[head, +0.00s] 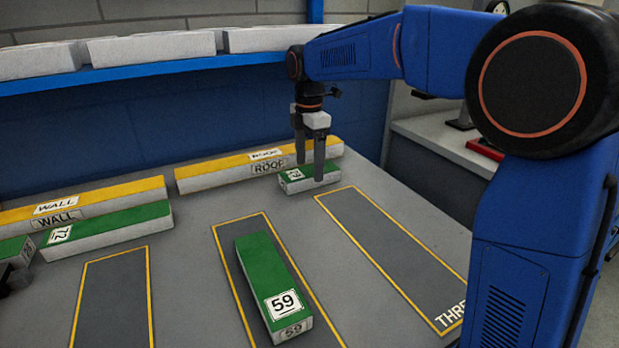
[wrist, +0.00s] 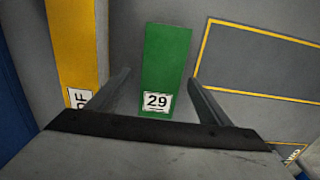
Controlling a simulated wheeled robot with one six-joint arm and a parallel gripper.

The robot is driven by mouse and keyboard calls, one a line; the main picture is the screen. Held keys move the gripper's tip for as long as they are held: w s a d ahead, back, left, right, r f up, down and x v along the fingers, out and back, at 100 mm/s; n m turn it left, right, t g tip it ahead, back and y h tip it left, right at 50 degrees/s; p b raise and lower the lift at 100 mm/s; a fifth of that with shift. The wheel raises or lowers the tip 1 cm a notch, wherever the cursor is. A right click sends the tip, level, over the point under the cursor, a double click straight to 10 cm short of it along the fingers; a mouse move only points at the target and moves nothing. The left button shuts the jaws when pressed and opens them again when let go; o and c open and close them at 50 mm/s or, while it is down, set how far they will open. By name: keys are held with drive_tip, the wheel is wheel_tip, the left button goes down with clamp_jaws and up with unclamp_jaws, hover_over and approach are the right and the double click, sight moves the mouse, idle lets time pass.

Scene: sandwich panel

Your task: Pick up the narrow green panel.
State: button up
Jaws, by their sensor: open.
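The short green panel labelled 29 (head: 304,185) lies on the grey table in front of the ROOF panel. It also shows in the wrist view (wrist: 165,60), its label end toward me. My gripper (head: 309,170) points down at this panel and is open. In the wrist view, its two fingers (wrist: 159,78) stand apart, one on each side of the panel, with gaps between. I cannot tell whether the fingertips are below the panel's top. Longer green panels lie elsewhere: one labelled 59 (head: 262,264) in the middle and one labelled 72 (head: 120,221) at the left.
Yellow-topped panels marked ROOF (head: 215,168) and WALL (head: 120,191) lie along the back near the blue wall. Another green panel (head: 12,247) is cut off at the left edge. Yellow-outlined slots mark the table; the right one (head: 385,250) is empty. A blue shelf (head: 150,70) holds white blocks above.

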sight(310, 171)
drive_tip(key=shift+f, duration=1.5)
drive_tip(key=c, duration=1.2)
drive_tip(key=shift+o, duration=0.2)
drive_tip(key=shift+r, duration=0.1)
